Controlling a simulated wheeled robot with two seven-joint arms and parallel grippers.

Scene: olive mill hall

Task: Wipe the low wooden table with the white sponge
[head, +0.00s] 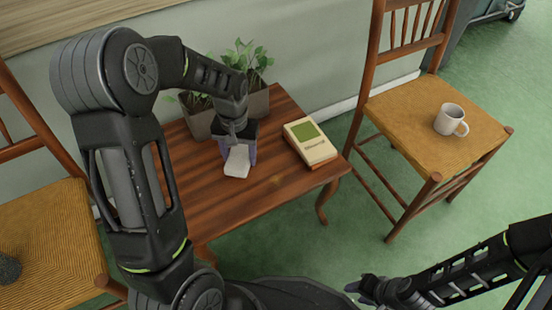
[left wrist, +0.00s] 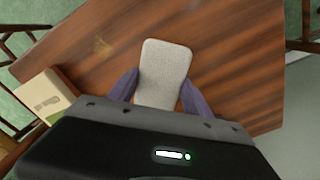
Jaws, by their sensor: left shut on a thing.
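The white sponge (head: 237,162) is at the low wooden table (head: 215,207), in front of the plant pots. My left gripper (head: 238,146) is shut on it from above; in the left wrist view the sponge (left wrist: 163,68) sits between the two purple fingers. Whether the sponge touches the tabletop I cannot tell for sure.
A cream and green book (head: 311,143) lies on the table's right side. Potted plants (head: 257,104) stand at its back by the wall. A chair (head: 410,120) at right holds a white mug (head: 450,119); another chair (head: 50,245) is at left. The table's front is bare.

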